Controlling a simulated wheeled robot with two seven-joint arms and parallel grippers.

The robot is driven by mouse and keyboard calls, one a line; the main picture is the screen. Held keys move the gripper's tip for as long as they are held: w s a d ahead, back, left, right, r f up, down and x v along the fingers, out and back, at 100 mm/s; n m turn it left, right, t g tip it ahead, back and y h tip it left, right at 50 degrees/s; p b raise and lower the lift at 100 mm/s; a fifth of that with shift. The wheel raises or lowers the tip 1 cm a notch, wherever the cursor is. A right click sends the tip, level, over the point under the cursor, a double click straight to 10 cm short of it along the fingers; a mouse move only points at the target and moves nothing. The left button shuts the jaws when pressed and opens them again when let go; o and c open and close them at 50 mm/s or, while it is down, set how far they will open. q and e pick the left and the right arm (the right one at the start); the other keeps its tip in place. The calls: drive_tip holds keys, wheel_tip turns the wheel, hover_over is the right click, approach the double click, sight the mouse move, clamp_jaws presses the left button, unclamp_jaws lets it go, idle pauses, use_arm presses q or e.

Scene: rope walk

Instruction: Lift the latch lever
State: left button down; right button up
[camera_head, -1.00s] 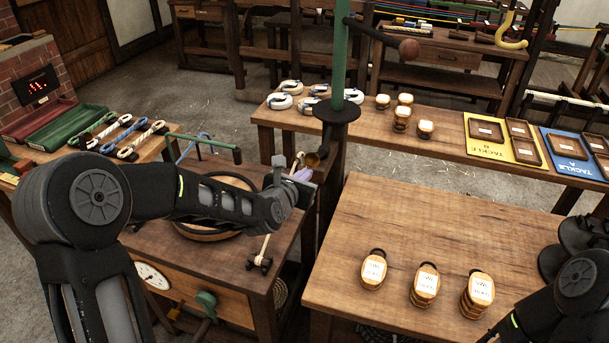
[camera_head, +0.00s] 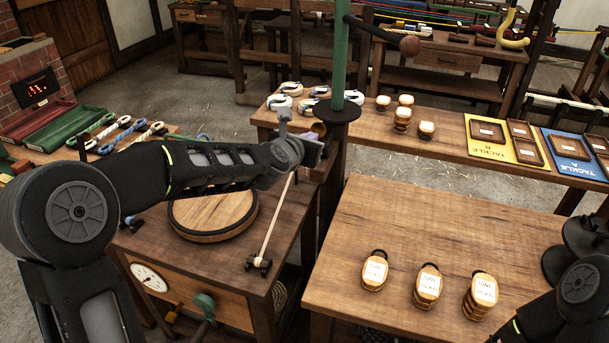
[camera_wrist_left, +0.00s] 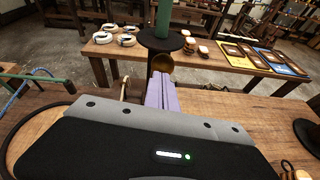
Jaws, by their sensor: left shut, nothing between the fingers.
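A slim pale rod (camera_head: 277,220) rises at a slant from a small dark foot on the brown cabinet top; it looks like the lever, though I cannot be sure. Its upper end is hidden behind my left wrist in the head view. My left gripper (camera_head: 318,130) is shut and empty, above the cabinet's right edge beside the green post. In the left wrist view its lavender fingers (camera_wrist_left: 161,92) are together, pointing at a brass knob (camera_wrist_left: 162,62) below the post's dark collar. A tan rod end (camera_wrist_left: 124,88) stands just left of them, apart. My right gripper is out of view.
The green post (camera_head: 339,60) with its dark collar stands close ahead. A round wooden disc (camera_head: 212,212) lies on the cabinet under my left arm. Several wooden blocks (camera_head: 427,285) stand on the right table, whose middle is clear.

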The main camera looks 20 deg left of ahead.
use_arm(q)
drive_tip(key=shift+w+r, duration=0.5)
drive_tip(key=shift+r, duration=0.4)
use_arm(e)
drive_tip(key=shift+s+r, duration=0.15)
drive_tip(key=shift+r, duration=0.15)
